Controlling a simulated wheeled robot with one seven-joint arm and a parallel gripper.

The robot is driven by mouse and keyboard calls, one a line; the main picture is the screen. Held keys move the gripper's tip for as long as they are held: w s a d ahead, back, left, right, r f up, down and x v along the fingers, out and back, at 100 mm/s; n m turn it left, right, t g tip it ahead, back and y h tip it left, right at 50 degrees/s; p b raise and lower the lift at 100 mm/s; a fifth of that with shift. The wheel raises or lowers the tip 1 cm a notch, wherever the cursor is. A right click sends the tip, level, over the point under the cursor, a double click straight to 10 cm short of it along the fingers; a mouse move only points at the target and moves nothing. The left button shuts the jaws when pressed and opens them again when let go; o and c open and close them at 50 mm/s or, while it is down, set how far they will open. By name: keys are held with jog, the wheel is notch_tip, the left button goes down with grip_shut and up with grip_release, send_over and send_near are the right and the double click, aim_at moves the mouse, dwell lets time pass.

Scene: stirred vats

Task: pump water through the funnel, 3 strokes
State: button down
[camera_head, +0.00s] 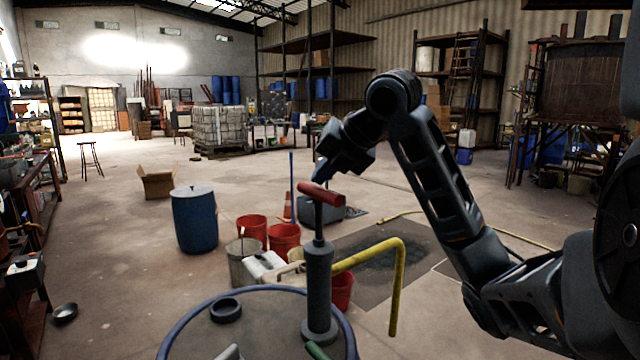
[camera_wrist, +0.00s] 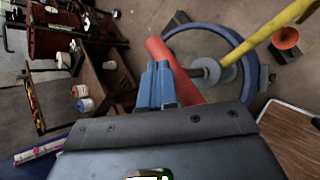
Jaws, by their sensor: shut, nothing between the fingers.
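The pump has a grey upright barrel (camera_head: 319,285) on the vat lid, a red crossbar handle (camera_head: 321,194) raised on a thin rod, and a bent yellow spout (camera_head: 400,270). The red handle (camera_wrist: 188,75) and the yellow spout (camera_wrist: 275,27) also show in the wrist view. My gripper (camera_head: 320,172) is just above and behind the handle in the head view. In the wrist view its blue fingers (camera_wrist: 158,85) are shut and empty, overlapping the handle; I cannot tell if they touch it. An orange funnel (camera_wrist: 285,38) shows near the spout.
The vat's blue rim (camera_head: 180,325) fills the bottom of the head view, with a dark ring (camera_head: 226,310) on its lid. A blue barrel (camera_head: 194,220), red buckets (camera_head: 251,232) and a cardboard box (camera_head: 157,184) stand beyond.

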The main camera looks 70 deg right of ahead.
jog(key=shift+f, duration=0.15)
jog(key=shift+f+b, duration=0.35)
jog(key=shift+b, duration=0.25)
jog(key=shift+f+b, duration=3.05)
jog(key=shift+f, duration=0.1)
dwell(2.9)
jog(key=shift+r, duration=0.15)
